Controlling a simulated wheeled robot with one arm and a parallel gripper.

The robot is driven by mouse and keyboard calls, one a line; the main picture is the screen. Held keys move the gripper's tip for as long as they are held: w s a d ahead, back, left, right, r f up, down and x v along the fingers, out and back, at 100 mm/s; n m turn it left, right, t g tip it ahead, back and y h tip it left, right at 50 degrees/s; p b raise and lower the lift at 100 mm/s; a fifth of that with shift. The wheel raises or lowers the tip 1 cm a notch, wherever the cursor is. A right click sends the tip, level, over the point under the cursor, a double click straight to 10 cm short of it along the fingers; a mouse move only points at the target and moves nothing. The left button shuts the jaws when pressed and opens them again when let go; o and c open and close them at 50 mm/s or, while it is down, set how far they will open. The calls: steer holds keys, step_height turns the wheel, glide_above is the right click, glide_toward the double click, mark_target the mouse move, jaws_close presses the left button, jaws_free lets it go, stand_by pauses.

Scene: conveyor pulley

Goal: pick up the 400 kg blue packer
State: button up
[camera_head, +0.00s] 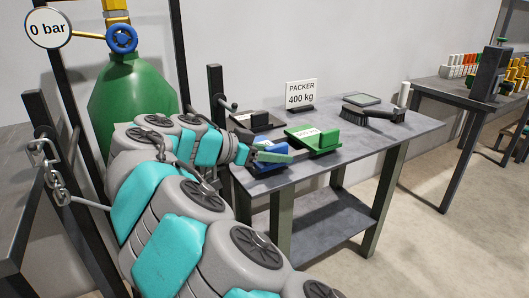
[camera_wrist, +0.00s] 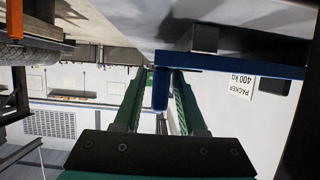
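The blue packer (camera_head: 264,167) lies on the near left corner of the grey table, partly hidden by my gripper in the head view. In the wrist view its blue plate (camera_wrist: 235,66) and an upright blue tab (camera_wrist: 161,90) show. My gripper (camera_head: 287,157) reaches over the packer from the left. In the wrist view its two green fingers (camera_wrist: 160,80) stand on either side of the tab, with narrow gaps visible. The gripper looks open around the tab, not clamped on it. The "PACKER 400 kg" sign (camera_head: 301,95) stands behind, and also shows in the wrist view (camera_wrist: 240,87).
A green packer (camera_head: 313,139) lies right beside the blue one, and a black one (camera_head: 256,119) behind. A brush (camera_head: 373,113) and a grey flat item (camera_head: 362,99) lie farther right on the table (camera_head: 387,136). A green gas cylinder (camera_head: 131,95) stands left behind my arm.

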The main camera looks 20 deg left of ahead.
jaws_close()
stand_by(1.1)
